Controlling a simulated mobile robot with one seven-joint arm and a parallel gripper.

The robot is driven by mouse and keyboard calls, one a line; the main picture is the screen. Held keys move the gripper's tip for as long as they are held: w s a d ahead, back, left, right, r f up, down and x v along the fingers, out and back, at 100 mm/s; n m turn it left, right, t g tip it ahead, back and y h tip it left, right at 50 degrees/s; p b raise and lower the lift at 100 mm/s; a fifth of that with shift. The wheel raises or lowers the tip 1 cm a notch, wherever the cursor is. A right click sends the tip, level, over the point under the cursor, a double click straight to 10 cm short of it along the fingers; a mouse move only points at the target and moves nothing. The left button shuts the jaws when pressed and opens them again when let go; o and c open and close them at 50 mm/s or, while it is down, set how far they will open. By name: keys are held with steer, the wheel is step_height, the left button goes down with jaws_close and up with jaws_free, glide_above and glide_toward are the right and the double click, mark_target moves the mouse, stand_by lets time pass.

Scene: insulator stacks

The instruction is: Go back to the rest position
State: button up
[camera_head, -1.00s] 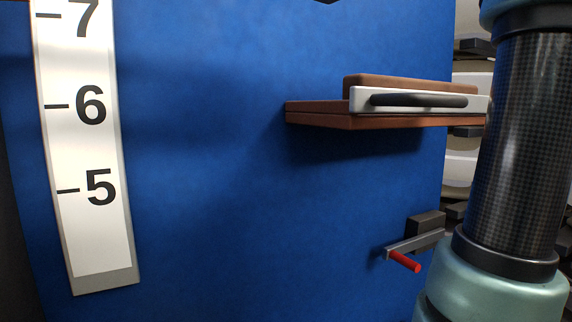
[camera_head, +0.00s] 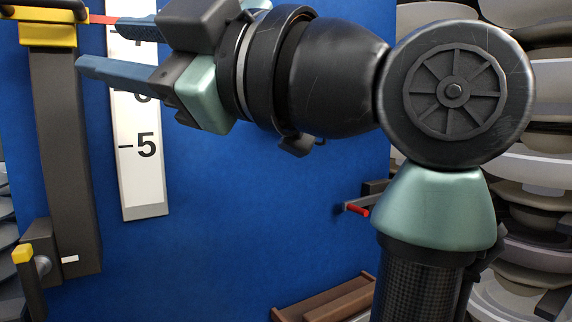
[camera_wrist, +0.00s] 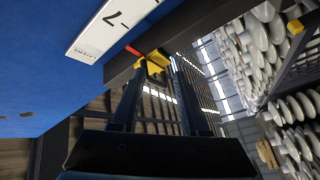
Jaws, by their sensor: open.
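My gripper (camera_head: 98,44) is at the upper left of the head view, its two blue-grey fingers apart and pointing left. In the wrist view, my gripper (camera_wrist: 156,64) shows as two long dark fingers with a gap between them. A yellow slider (camera_head: 48,34) with a red pointer (camera_head: 103,19) sits on a dark upright post, just left of the fingertips. The yellow piece also shows in the wrist view (camera_wrist: 153,64), near the fingertips and seen between them. Nothing appears held. I cannot tell whether a finger touches the slider.
A white numbered scale (camera_head: 143,190) is on the blue panel (camera_head: 250,220), partly hidden by my gripper. A red-handled crank (camera_head: 357,210) and a brown shelf (camera_head: 325,300) are below my arm. Insulator stacks (camera_head: 545,160) stand at right. A yellow-knobbed lever (camera_head: 22,253) is at lower left.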

steer(key=w+d+f+m+t+h+b, duration=0.3)
steer(key=d+f+m+t+h, duration=0.45)
steer(key=m+t, duration=0.6)
steer(key=s+d+m+t+h+b, duration=0.1)
steer(key=s+d+m+t+h, duration=0.4)
steer(key=s+m+h, duration=0.3)
steer(key=m+h, duration=0.1)
steer(key=h, duration=0.2)
steer(key=shift+d+f, duration=0.15)
steer(key=shift+f, duration=0.25)
steer(key=shift+w, duration=0.1)
